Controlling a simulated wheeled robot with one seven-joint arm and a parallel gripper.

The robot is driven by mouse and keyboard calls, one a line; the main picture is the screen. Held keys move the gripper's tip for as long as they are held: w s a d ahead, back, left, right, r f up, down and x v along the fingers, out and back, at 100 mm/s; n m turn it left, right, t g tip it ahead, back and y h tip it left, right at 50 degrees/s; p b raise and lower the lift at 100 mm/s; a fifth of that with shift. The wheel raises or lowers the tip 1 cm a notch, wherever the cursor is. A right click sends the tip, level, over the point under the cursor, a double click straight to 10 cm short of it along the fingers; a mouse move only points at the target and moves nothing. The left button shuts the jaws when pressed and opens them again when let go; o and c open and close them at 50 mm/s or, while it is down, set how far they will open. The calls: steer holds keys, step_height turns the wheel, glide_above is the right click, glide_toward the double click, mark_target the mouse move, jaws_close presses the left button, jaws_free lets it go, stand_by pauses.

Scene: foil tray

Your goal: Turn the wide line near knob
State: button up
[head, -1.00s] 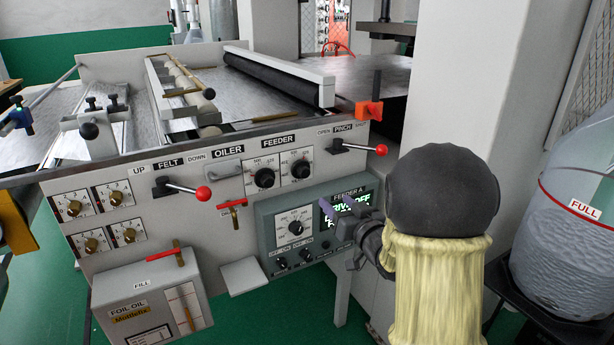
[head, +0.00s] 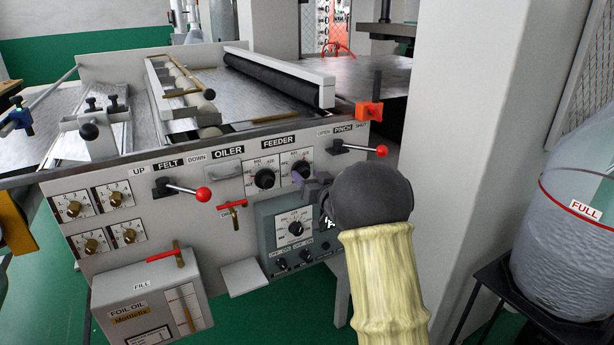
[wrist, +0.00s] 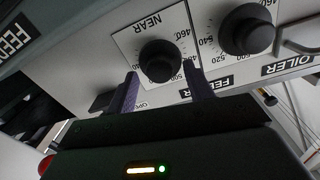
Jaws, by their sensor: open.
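The near knob (wrist: 160,60) is a round black knob on a white dial plate marked NEAR. In the head view this knob (head: 301,169) is the right one of two under the FEEDER label. My gripper (wrist: 160,74) is open and empty, with one purple finger on each side of the knob's lower part in the wrist view. I cannot tell whether the fingers touch it. In the head view my gripper (head: 306,184) is just below and in front of the knob, and partly hides its plate. No wide line marking is legible.
A second black knob (head: 264,179) sits close on the left. The red-tipped pinch lever (head: 381,151) sticks out to the right. The grey control box (head: 268,232) juts out below. A red-handled valve (head: 231,206) and the felt lever (head: 203,194) are further left.

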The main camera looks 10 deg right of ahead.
steer(key=shift+w+a, duration=0.2)
steer(key=shift+w, duration=0.4)
steer(key=c, duration=1)
steer(key=shift+o, duration=0.2)
steer(key=shift+f+n+b, duration=0.1)
steer(key=shift+n+b, duration=0.2)
steer(key=shift+b, duration=0.05)
steer(key=n+b, duration=0.2)
steer(key=n, duration=0.1)
steer(key=shift+f+b, duration=0.1)
steer(key=shift+b, duration=0.25)
steer(key=shift+n+b, duration=1.25)
steer(key=shift+n, duration=0.65)
